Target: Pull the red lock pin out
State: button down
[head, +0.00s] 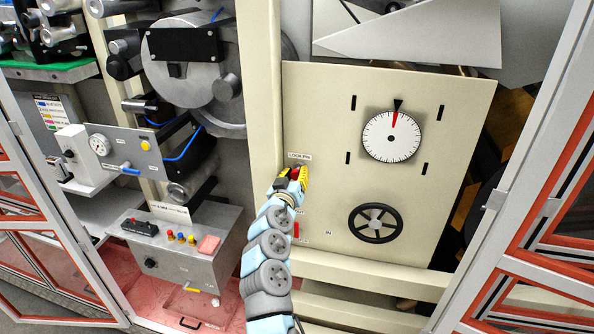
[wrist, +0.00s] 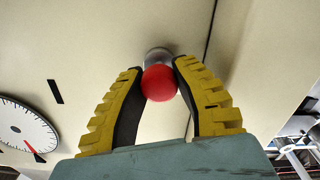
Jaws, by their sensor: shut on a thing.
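The red lock pin (wrist: 159,83) shows as a round red knob in front of a grey collar (wrist: 158,56) on the cream panel in the wrist view. My gripper (wrist: 159,80) has yellow fingers with dark pads, and it is shut on the red knob, one finger on each side. In the head view my gripper (head: 292,178) is at the panel's left edge, just below the "LOCK PIN" label (head: 299,157). There the fingers hide most of the pin. How far the pin sits in its collar cannot be told.
The cream panel (head: 330,115) carries a dial (head: 391,136) with a red needle and a black handwheel (head: 375,222) to the right of my gripper. A small red part (head: 296,229) is below it. A grey control box (head: 185,258) stands at the lower left.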

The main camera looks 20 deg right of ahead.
aim_at(295, 176)
jog(key=shift+s+a, duration=0.35)
jog(key=shift+s, duration=0.15)
jog(key=shift+r, duration=0.15)
jog(key=c, duration=1)
grip_release()
jog(key=shift+a, duration=0.1)
jog(key=shift+c, duration=0.2)
jog(key=shift+s, duration=0.15)
jog(key=shift+v, duration=0.85)
jog(key=v, duration=1)
jog(key=shift+a, duration=0.15)
